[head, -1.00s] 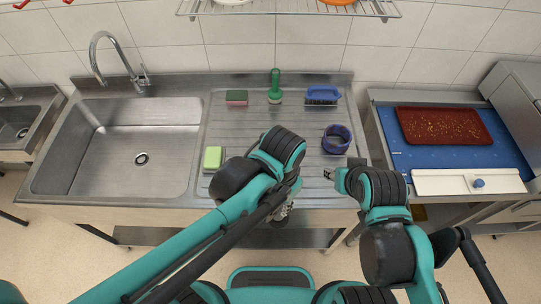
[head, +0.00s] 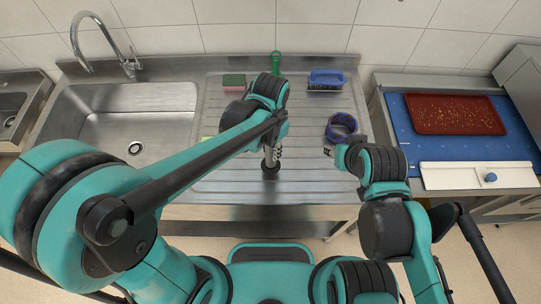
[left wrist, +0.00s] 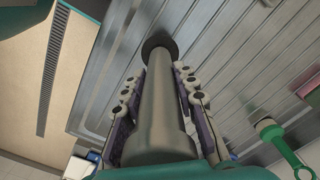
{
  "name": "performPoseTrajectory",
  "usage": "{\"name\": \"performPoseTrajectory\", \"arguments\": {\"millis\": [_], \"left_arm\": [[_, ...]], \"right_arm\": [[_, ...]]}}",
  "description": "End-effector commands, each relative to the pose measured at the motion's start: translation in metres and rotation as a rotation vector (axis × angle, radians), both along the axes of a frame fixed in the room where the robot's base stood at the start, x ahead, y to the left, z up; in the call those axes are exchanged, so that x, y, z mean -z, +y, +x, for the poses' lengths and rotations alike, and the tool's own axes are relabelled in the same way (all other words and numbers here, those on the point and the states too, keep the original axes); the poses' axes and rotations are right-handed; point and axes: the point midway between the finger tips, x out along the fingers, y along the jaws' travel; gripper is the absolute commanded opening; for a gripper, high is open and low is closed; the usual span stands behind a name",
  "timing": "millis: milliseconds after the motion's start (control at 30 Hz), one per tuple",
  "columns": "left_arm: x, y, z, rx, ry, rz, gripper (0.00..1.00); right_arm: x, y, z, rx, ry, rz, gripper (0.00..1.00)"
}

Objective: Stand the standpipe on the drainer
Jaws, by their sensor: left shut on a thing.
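My left gripper (head: 272,152) is shut on the standpipe, a grey metal tube with a black end (head: 271,171). The standpipe (left wrist: 163,105) runs between the two fingers in the left wrist view, its black end pointing away from the wrist. In the head view it hangs about upright, black end down, over the front part of the ribbed drainer (head: 310,178). I cannot tell whether the black end touches the drainer. The upper part is hidden by my left arm. My right gripper (head: 334,153) is over the drainer's right front edge; its fingers are too small to judge.
The sink basin (head: 120,120) is left. A red tray (head: 455,114) lies on a blue top at right.

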Motion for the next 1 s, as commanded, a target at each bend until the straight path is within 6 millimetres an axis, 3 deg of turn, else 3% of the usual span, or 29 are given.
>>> {"name": "performPoseTrajectory", "arguments": {"millis": [333,733,767,800,1000], "left_arm": [[0.040,0.000,0.002,0.000,0.000,0.000,0.00],[0.045,0.000,0.001,0.000,0.000,0.000,0.00],[0.044,0.000,0.001,0.000,0.000,0.000,0.36],[0.044,0.000,0.001,0.000,0.000,0.000,0.47],[0.044,0.000,0.001,0.000,0.000,0.000,0.49]], "right_arm": [[0.013,0.000,0.000,0.000,0.000,0.000,0.40],[0.017,0.000,0.000,0.000,0.000,0.000,0.40],[0.015,0.000,0.000,0.000,0.000,0.000,0.40],[0.015,0.000,0.000,0.000,0.000,0.000,0.40],[0.015,0.000,0.000,0.000,0.000,0.000,0.40]]}}
